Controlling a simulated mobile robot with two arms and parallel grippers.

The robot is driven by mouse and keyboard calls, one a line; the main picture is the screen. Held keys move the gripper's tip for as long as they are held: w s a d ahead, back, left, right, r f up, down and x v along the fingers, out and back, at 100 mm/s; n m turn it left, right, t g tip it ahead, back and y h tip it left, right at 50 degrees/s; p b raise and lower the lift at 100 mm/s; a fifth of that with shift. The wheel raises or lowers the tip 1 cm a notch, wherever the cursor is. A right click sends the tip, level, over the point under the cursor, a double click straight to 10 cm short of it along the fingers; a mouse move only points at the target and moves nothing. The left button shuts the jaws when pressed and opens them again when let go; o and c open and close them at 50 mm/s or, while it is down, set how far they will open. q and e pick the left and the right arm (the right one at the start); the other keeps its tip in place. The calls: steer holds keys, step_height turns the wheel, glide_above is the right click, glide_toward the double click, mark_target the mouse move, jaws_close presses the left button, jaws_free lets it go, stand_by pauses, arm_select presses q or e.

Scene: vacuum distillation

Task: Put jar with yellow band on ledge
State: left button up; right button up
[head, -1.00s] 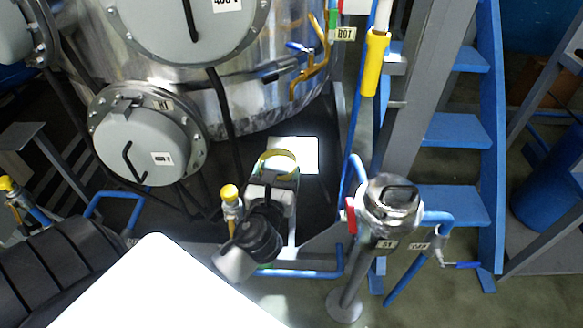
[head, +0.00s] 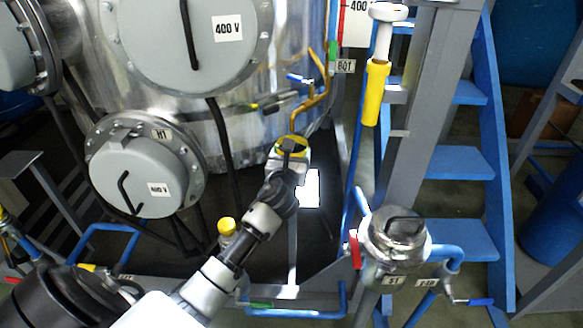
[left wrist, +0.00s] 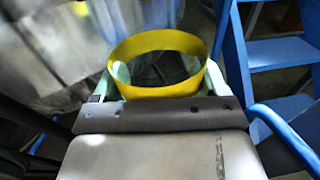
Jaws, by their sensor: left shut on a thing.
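The jar with the yellow band (head: 292,141) is at the far end of my left arm in the head view, in front of the lower part of the steel tank. My left gripper (head: 290,152) is shut on it and hides most of its body. In the left wrist view, the yellow band (left wrist: 122,88) is a wide ring around the open, clear jar, with the fingers on either side. The jar is held in the air, roughly upright. I cannot tell which surface is the ledge. My right gripper is not in view.
The steel tank (head: 235,125) with round grey covers stands behind the jar. A brass pipe (head: 318,98) with a blue-handled valve is just above right. A yellow-sleeved pipe (head: 375,92), a small steel vessel (head: 397,240) and blue steps (head: 455,165) stand to the right.

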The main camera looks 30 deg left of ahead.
arm_select(q)
step_height(320, 180, down, 4)
steer(key=shift+r+b, duration=0.2)
steer(key=shift+b, duration=0.8)
steer(key=shift+r, duration=0.1)
steer(key=o, duration=1.2)
